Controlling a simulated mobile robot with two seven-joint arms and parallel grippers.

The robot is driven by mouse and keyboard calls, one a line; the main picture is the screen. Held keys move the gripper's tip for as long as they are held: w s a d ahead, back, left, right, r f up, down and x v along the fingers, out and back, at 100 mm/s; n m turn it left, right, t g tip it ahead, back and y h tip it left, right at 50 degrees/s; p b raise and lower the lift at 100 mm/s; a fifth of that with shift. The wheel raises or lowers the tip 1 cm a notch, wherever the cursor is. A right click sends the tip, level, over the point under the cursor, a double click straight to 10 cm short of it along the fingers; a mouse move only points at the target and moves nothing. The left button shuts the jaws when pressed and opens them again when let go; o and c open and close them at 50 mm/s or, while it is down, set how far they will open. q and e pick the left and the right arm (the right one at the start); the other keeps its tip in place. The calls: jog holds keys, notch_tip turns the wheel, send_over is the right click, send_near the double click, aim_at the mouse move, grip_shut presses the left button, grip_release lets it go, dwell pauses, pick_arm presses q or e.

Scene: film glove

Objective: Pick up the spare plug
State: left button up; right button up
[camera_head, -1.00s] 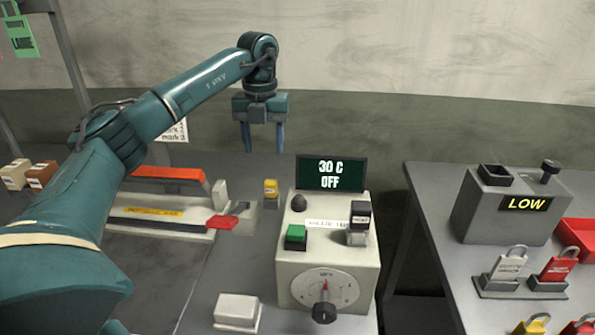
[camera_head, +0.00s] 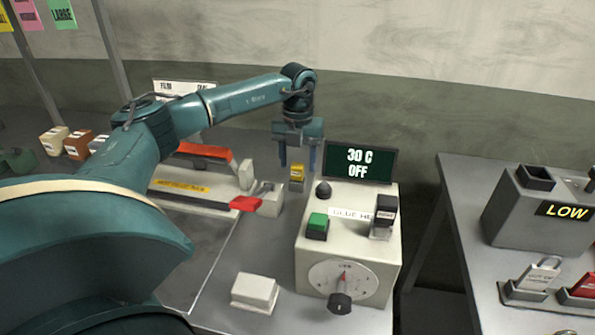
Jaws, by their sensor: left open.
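My left gripper (camera_head: 298,160) points straight down, with its two blue fingers apart. A small yellow piece with a dark label (camera_head: 297,173) sits in a grey holder behind the control box's left side. It looks like the spare plug, but its label is too small to read. The fingertips are just above it, one towards each side, and I cannot tell whether they touch it. A black plug-like piece with a pale label (camera_head: 386,207) stands on top of the control box (camera_head: 318,262). My right gripper is out of view.
A dark display reading "30 C OFF" (camera_head: 360,162) stands close right of the gripper. A red-ended sealer-like device (camera_head: 245,203) lies to the left. A white block (camera_head: 254,292) is in front. A "LOW" box (camera_head: 540,230) stands on the right table, across a gap.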

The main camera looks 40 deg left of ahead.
aim_at(297, 176)
pick_arm(q)
jog(key=shift+f, duration=1.35)
jog(key=shift+c, duration=0.4)
jog(key=c, duration=1)
jog(key=shift+r, duration=0.1)
